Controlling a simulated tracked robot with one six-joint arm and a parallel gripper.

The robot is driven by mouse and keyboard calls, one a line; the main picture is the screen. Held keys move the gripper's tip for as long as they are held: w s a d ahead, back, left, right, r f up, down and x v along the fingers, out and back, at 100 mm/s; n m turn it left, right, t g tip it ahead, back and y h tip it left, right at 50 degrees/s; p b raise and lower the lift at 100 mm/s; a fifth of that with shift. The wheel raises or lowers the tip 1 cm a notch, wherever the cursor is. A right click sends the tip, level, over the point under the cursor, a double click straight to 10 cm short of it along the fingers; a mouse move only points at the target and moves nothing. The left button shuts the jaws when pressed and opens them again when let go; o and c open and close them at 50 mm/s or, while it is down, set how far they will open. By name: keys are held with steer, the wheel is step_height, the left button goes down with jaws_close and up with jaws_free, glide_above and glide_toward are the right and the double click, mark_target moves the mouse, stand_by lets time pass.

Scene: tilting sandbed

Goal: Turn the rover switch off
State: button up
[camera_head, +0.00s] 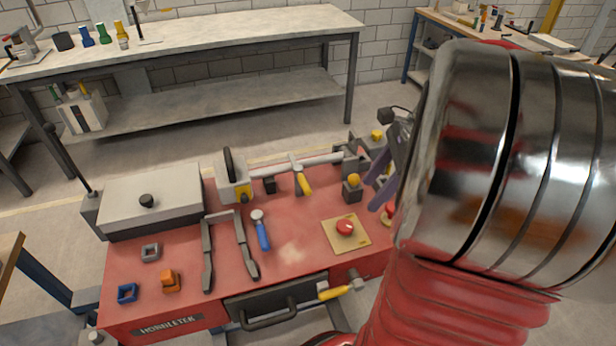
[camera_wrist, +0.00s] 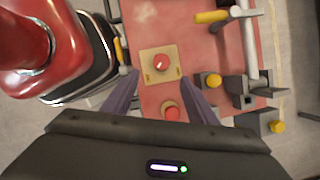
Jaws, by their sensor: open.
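No part is labelled as the rover switch. A round red knob (camera_head: 345,228) sits on a square tan plate (camera_head: 361,240) at the right of the red bench top; the knob (camera_wrist: 161,62) also shows in the wrist view, where its plate has small yellow marks. A second red knob (camera_head: 388,212) stands right of the plate, partly hidden by my arm; in the wrist view this second knob (camera_wrist: 171,113) lies between my fingers. My gripper (camera_wrist: 159,77) is open and empty above the bench, its fingertips framing the plate's near part. In the head view one finger (camera_head: 383,195) shows beside my arm.
The red bench (camera_head: 200,317) carries a grey lidded box (camera_head: 150,200), a blue-handled tool (camera_head: 262,235), a pipe with a yellow lever (camera_head: 302,182) and yellow-knobbed blocks (camera_head: 352,187). A yellow-handled valve (camera_head: 335,291) projects at the front. A long workbench (camera_head: 200,40) stands behind.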

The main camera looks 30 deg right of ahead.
mark_target(346, 225)
steer(key=shift+d+f+m, duration=0.1)
steer(key=shift+d+m, duration=0.3)
steer(key=shift+d, duration=0.05)
steer(key=x, duration=1.3)
steer(key=shift+w+a+f, duration=0.1)
steer(key=shift+f, duration=0.3)
steer(key=shift+c, duration=0.5)
steer(key=c, duration=1)
steer(key=shift+o, duration=0.2)
